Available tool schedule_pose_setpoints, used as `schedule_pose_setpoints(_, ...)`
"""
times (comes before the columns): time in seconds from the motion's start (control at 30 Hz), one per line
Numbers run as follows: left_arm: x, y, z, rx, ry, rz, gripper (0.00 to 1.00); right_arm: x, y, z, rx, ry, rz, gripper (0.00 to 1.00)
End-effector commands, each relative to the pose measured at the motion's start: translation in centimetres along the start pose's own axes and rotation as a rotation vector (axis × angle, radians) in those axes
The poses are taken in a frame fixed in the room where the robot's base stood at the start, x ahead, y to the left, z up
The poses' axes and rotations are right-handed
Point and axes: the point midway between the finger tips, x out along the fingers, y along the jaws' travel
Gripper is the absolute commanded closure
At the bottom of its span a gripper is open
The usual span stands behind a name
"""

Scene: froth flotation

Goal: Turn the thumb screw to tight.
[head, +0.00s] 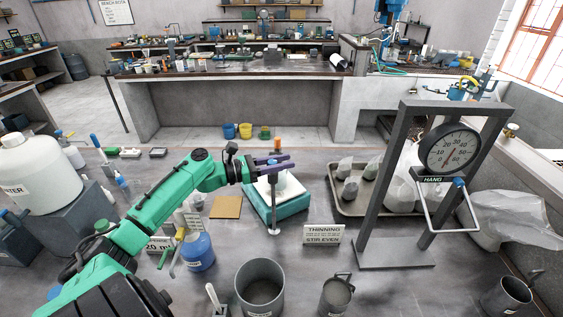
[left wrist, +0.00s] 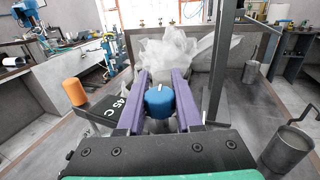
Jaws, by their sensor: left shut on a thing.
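A blue round knob (left wrist: 159,101) with a short white mark on its top, which I take to be the thumb screw, sits between the two purple fingers of my left gripper (left wrist: 161,76) in the left wrist view. The fingers are shut on its sides. An orange cap (head: 277,144) stands just behind the fingers. My right gripper is not in view.
A dark frame with a dial scale (head: 450,150) stands to the right. A tray (head: 347,205) with bagged samples lies behind it.

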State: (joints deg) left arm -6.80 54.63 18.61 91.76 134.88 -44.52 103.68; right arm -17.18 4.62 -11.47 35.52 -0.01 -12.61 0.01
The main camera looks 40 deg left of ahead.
Motion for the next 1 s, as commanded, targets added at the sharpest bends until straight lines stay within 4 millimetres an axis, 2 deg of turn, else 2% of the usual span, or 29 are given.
schedule_pose_setpoints(0.3, 0.0, -0.1, -0.1, -0.001, 0.000, -0.005, 1.00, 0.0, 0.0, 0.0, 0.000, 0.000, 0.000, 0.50)
schedule_pose_setpoints(0.33, 0.0, -0.1, -0.1, -0.001, 0.000, -0.004, 0.62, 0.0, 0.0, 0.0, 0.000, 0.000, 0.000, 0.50)
schedule_pose_setpoints(0.4, 0.0, -0.1, -0.1, 0.000, 0.000, -0.004, 0.36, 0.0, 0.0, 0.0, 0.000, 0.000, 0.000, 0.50)
schedule_pose_setpoints(0.77, 0.0, 0.0, 0.2, 0.002, 0.000, -0.002, 0.36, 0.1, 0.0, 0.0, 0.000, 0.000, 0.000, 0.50)
schedule_pose_setpoints(0.87, 0.0, 0.0, 1.3, 0.005, 0.000, -0.003, 0.36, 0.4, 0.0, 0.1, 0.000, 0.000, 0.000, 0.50)
schedule_pose_setpoints(1.0, 0.0, -0.1, 4.4, 0.008, 0.001, -0.003, 0.36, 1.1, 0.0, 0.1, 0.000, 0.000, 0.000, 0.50)
